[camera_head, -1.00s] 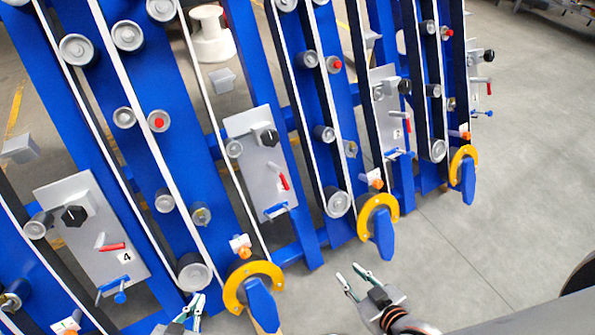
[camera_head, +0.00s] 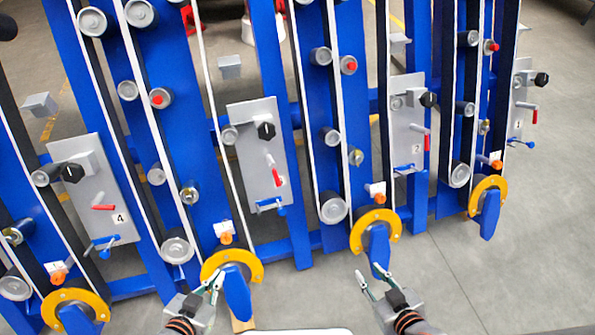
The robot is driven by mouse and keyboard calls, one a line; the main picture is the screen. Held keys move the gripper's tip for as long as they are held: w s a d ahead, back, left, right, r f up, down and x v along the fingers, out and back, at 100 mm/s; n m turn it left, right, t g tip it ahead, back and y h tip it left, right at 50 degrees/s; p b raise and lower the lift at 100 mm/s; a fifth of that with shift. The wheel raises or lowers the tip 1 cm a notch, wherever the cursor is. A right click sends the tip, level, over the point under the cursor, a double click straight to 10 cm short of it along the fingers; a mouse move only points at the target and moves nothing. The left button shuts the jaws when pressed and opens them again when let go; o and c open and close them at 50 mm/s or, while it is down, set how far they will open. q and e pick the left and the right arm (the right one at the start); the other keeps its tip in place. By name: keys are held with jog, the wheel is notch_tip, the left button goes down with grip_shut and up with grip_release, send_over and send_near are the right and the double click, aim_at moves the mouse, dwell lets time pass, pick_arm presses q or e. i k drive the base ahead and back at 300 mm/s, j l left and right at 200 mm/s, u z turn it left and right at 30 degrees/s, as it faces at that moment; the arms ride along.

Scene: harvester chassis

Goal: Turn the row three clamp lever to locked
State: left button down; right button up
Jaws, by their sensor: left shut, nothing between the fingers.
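The panel (camera_head: 246,130) second from the left, right of the panel marked 4 (camera_head: 85,170), appears to be row three; its number is not readable. It carries a black knob (camera_head: 266,131), a red lever (camera_head: 275,172) tilted down to the right, and a small blue handle (camera_head: 270,206) at its foot. Which part is the clamp lever, I cannot tell. My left gripper (camera_head: 215,277) is shut and empty, in front of a yellow ring (camera_head: 247,257) with a large blue lever (camera_head: 237,293) hanging down. My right gripper (camera_head: 373,279) is open and empty, below another ring's blue lever (camera_head: 378,248).
Tall blue frames (camera_head: 180,120) with rollers and belts stand side by side. Panels with red levers continue to the right (camera_head: 408,120). Yellow rings (camera_head: 487,186) jut out low along the front. Grey floor (camera_head: 530,250) is clear at the right.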

aim_at(273, 166)
jog(key=l, duration=2.15)
jog(key=i+u, duration=0.05)
jog(key=i, duration=0.05)
